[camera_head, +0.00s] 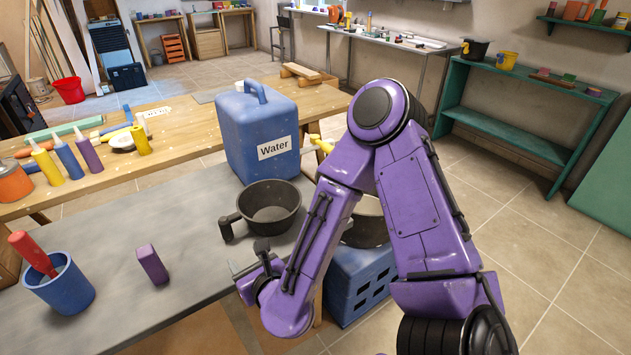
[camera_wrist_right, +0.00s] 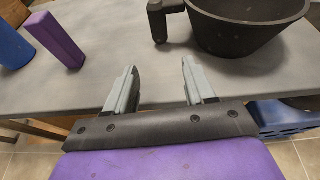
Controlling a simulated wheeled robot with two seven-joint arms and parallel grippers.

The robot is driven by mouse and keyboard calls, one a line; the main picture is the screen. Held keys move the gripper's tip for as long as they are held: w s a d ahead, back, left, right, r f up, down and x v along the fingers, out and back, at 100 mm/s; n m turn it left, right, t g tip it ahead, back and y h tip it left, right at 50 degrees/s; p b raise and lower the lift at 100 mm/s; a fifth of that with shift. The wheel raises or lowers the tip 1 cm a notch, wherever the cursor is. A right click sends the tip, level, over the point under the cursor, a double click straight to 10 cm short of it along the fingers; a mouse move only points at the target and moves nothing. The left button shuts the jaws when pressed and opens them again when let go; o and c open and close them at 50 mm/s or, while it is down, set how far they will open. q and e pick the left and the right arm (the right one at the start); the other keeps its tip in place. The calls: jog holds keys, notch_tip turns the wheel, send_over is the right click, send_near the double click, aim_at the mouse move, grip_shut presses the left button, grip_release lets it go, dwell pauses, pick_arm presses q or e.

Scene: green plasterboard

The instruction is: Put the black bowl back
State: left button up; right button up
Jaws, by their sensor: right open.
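A black bowl (camera_head: 268,206) with a side handle stands upright on the grey table (camera_head: 190,240). In the right wrist view the bowl (camera_wrist_right: 245,28) is at the upper right, its handle pointing left. My right gripper (camera_head: 240,268) is at the table's front edge, nearer than the bowl and apart from it. In the wrist view its two fingers (camera_wrist_right: 158,85) are spread with nothing between them. A second dark bowl-like vessel (camera_head: 368,230) shows partly behind my right arm, above a blue crate (camera_head: 355,285). My left gripper is not in view.
A blue water canister (camera_head: 258,130) stands right behind the bowl. A purple block (camera_head: 152,265) and a blue cup (camera_head: 62,290) holding a red-handled tool are to the left. Bare table lies between block and bowl. A wooden bench (camera_head: 180,130) holds bottles and tools behind.

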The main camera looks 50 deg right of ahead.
jog(key=s+d+f+n+g, duration=0.3)
jog(key=s+f+n+g, duration=0.2)
jog(key=s+f+n, duration=0.7)
jog(key=s+d+f+n+g, duration=0.3)
jog(key=s+f+n+g, duration=0.2)
jog(key=s+f+n, duration=0.7)
jog(key=n, duration=0.7)
jog(key=shift+s+d, duration=0.1)
